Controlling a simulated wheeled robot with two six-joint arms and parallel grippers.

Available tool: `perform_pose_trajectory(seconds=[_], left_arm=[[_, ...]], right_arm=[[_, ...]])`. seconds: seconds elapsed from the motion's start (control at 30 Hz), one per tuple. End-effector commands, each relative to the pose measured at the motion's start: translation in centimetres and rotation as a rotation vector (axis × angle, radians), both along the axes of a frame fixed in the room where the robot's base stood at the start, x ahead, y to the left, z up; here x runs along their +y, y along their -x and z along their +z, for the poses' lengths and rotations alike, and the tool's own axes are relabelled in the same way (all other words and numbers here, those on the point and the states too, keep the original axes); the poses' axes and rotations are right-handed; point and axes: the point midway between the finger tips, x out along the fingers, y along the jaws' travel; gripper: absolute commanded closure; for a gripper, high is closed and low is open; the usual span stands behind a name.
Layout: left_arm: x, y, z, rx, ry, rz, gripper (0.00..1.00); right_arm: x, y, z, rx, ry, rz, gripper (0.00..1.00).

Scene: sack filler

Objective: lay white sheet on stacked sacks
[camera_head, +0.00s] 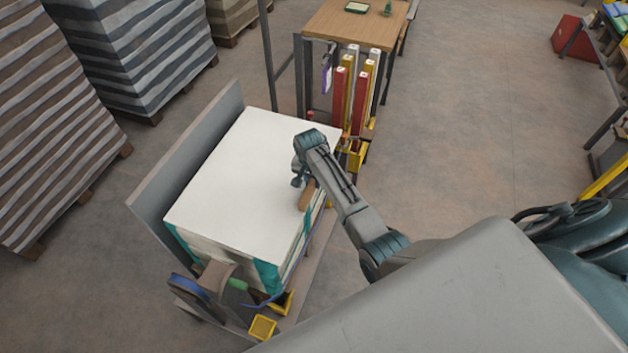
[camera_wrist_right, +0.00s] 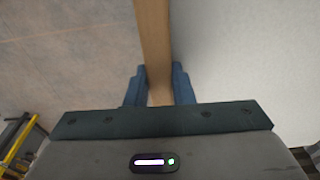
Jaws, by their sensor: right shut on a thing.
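The white sheet (camera_head: 245,180) lies flat over the top of the stacked sacks (camera_head: 268,275), whose white and teal sides show below its near edge. My right gripper (camera_head: 300,182) is over the right side of the sheet. It is shut on a brown wooden-looking bar (camera_head: 306,196). In the right wrist view the bar (camera_wrist_right: 153,45) runs up from between the blue fingers (camera_wrist_right: 160,88), with a pale surface on its right and floor on its left. I cannot tell whether the bar is joined to the sheet. My left gripper is not in view.
A grey upright panel (camera_head: 160,185) stands along the stack's left side. A wooden table (camera_head: 335,25) and red and yellow posts (camera_head: 355,100) stand behind. Yellow blocks (camera_head: 263,327) are at the near corner. Striped pallet stacks (camera_head: 140,50) stand at left.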

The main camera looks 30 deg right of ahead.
Motion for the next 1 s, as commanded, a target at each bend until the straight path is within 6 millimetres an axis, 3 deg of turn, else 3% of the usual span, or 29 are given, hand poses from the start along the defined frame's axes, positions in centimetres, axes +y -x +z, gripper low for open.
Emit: perform_pose_trajectory(seconds=[0.1, 0.13, 0.23, 0.27, 0.67, 1.0], left_arm=[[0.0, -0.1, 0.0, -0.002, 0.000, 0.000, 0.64], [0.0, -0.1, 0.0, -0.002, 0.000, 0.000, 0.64], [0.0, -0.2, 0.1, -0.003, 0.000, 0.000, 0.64], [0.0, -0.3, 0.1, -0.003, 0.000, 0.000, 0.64], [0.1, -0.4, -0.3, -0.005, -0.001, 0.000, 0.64], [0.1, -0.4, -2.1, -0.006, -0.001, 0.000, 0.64]], right_arm=[[0.0, 0.0, 0.1, -0.001, 0.000, 0.000, 1.00], [0.0, 0.0, 0.1, -0.001, 0.000, 0.000, 0.75], [0.0, 0.0, 0.1, -0.001, -0.001, 0.000, 0.55], [0.0, 0.0, 0.1, -0.001, -0.001, 0.000, 0.53], [0.1, 0.0, 0.8, -0.001, 0.000, 0.000, 0.53], [0.7, 0.4, 7.0, -0.006, 0.000, 0.001, 0.53]])
